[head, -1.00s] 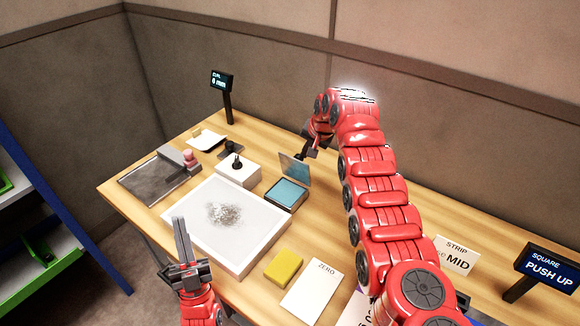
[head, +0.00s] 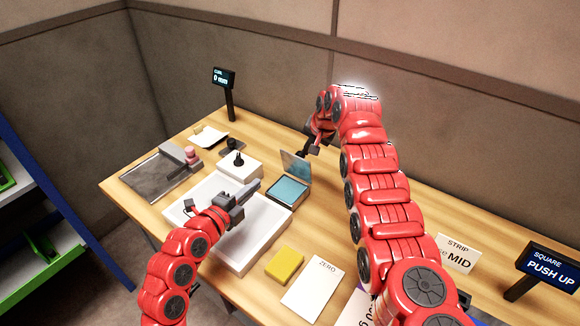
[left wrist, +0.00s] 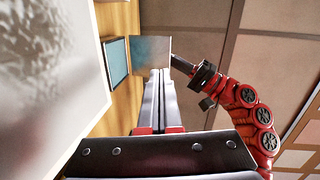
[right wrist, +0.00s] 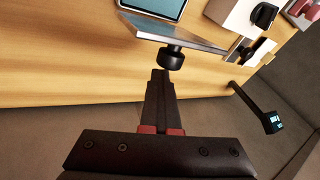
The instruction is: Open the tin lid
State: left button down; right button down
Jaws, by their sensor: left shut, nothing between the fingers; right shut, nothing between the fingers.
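The tin (head: 287,194) lies on the table with its teal pad showing. Its grey lid (head: 296,165) stands up, hinged open, along the far edge; it also shows in the left wrist view (left wrist: 151,52). In the right wrist view a black knob (right wrist: 171,60) sticks out from the back of the lid (right wrist: 165,34). My right gripper (head: 308,153) is shut and empty behind the lid, its tips close to the knob (right wrist: 160,73). My left gripper (head: 256,184) is shut and empty, above the white tray and left of the tin, pointing toward the lid (left wrist: 159,73).
The white tray (head: 258,246) lies in front of the tin. A white block with a black knob (head: 240,166) stands left of the tin. A yellow block (head: 285,262) and ZERO card (head: 313,288) lie in front. A small display (head: 224,80) stands at the back.

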aim_at(296, 162)
pick_arm(q)
jog(key=shift+s+d+f+m+g+h, duration=0.15)
jog(key=shift+s+d+m+g, duration=0.15)
jog(key=shift+d+m, duration=0.15)
jog(key=shift+s+d+m+g+h, duration=0.15)
jog(key=shift+d+m+g, duration=0.2)
jog(key=shift+m, duration=0.1)
jog(key=shift+w+d+f, duration=0.1)
jog(key=shift+w+d, duration=0.1)
jog(key=shift+d, duration=0.05)
jog(key=x, duration=0.8)
jog(key=r+x, duration=0.1)
jog(key=x, duration=0.2)
jog(key=shift+w+d+f, duration=0.1)
jog(key=shift+w+d, duration=0.1)
jog(key=shift+w, duration=0.25)
jog(key=shift+w+d, duration=0.3)
jog(key=shift+w, duration=0.25)
